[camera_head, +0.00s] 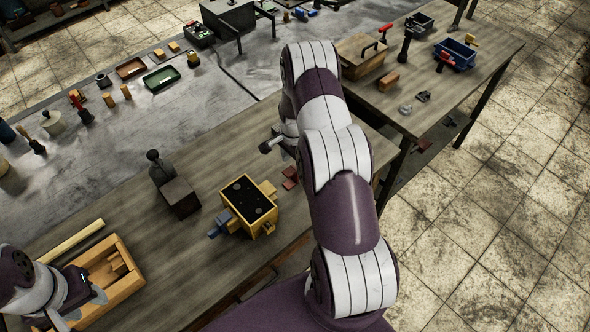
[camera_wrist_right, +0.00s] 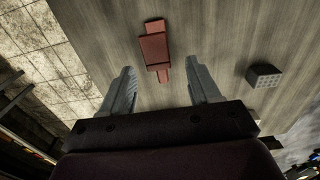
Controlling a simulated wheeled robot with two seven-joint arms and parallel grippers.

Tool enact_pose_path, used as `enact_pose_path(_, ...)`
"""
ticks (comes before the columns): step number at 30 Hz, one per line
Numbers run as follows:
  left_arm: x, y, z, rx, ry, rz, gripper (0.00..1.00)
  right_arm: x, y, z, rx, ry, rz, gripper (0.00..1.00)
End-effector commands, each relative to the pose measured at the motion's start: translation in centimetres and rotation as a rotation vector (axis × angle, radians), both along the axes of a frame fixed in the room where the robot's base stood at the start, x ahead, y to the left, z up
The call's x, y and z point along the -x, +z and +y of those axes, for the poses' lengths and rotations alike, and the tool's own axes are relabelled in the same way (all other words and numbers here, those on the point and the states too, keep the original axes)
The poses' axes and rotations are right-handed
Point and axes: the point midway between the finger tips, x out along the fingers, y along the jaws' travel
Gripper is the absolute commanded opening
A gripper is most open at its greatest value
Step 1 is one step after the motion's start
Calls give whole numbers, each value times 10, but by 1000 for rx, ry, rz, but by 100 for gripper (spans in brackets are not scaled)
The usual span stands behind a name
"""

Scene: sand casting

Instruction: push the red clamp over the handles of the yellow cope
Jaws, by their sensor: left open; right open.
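The yellow cope (camera_head: 248,203) is a box with a dark top on the wooden table, with yellow handles at its sides. The red clamp (camera_head: 290,178) lies on the table just right of the cope, beside my right arm. In the right wrist view the red clamp (camera_wrist_right: 155,48) lies flat, beyond the fingertips and roughly in line with the gap between them. My right gripper (camera_wrist_right: 161,78) is open and empty, apart from the clamp.
A blue part (camera_head: 222,224) sits against the cope's left side. A dark block (camera_head: 180,197) stands left of the cope. The open wooden box (camera_head: 130,283) is at the lower left. A second table (camera_head: 450,90) stands at the right. The table behind the cope has bare room.

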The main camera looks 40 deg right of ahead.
Motion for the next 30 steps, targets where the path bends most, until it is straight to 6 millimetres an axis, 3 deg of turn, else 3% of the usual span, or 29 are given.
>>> enact_pose_path(8, 0, 31, 0, 0, 0, 0, 43, 2, -33, -4, -1, 2, 2, 62)
enact_pose_path(12, 0, 34, 0, 0, 0, 0, 43, 1, -54, -4, -1, 3, 0, 62)
enact_pose_path(19, 0, 32, 0, 0, 0, 1, 43, 1, -59, -4, 0, 3, -1, 62)
enact_pose_path(20, 0, 32, 0, 0, 0, 1, 43, 1, -59, -4, 0, 3, -1, 55)
enact_pose_path(25, 0, 32, 0, 0, 0, 1, 43, 1, -58, -4, 0, 3, -1, 2)
enact_pose_path(30, 0, 32, 0, 0, 0, 1, 43, 1, -58, -4, 0, 3, -2, 2)
